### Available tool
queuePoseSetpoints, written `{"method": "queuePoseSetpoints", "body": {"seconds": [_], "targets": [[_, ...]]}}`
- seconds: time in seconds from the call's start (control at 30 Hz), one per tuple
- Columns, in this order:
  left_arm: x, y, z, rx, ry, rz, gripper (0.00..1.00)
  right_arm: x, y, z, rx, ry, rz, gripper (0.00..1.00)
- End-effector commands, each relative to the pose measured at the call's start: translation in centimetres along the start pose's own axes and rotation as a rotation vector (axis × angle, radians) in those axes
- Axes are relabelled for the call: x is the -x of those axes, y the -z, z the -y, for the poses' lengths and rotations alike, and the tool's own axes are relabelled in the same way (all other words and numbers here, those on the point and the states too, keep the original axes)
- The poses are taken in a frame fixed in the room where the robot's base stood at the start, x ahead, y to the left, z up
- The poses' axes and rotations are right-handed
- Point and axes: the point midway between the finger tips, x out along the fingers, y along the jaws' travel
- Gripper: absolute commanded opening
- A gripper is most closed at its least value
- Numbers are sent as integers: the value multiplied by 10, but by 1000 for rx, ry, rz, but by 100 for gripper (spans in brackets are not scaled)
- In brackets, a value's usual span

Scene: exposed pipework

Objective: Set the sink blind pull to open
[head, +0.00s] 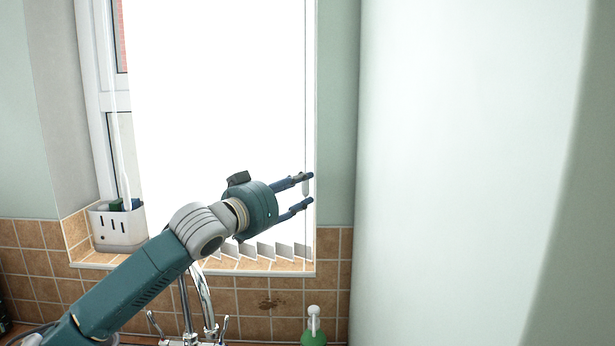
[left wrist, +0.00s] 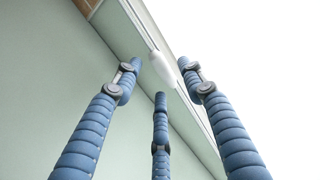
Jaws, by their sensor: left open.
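The sink blind pull (head: 306,186) is a small pale weight hanging on a thin cord at the right edge of the window. My left gripper (head: 309,189) is open, with its blue fingers above and below the pull in the head view. In the left wrist view the white pull (left wrist: 163,70) shows between the fingertips. No finger is clearly closed on it, and I cannot tell whether one touches it. The white blind (head: 215,90) covers most of the window, with its slat ends showing at the bottom. My right gripper is not in view.
A white caddy (head: 118,228) stands on the tiled sill at the left. A chrome tap (head: 205,300) rises below my left arm, and a green bottle (head: 314,335) stands at the bottom. A large pale surface (head: 460,170) fills the right side, close to the window's wall.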

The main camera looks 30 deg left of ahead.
Motion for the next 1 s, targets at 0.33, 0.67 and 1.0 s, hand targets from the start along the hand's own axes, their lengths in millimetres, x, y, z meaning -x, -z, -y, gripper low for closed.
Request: {"method": "queuePoseSetpoints", "body": {"seconds": [0.33,0.67,1.0], "targets": [[-37,1,-1,-1,-1,-1,41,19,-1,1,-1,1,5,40],[-38,-1,0,-2,0,0,31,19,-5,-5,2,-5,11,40],[-38,-2,0,-1,0,1,0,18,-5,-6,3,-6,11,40]]}}
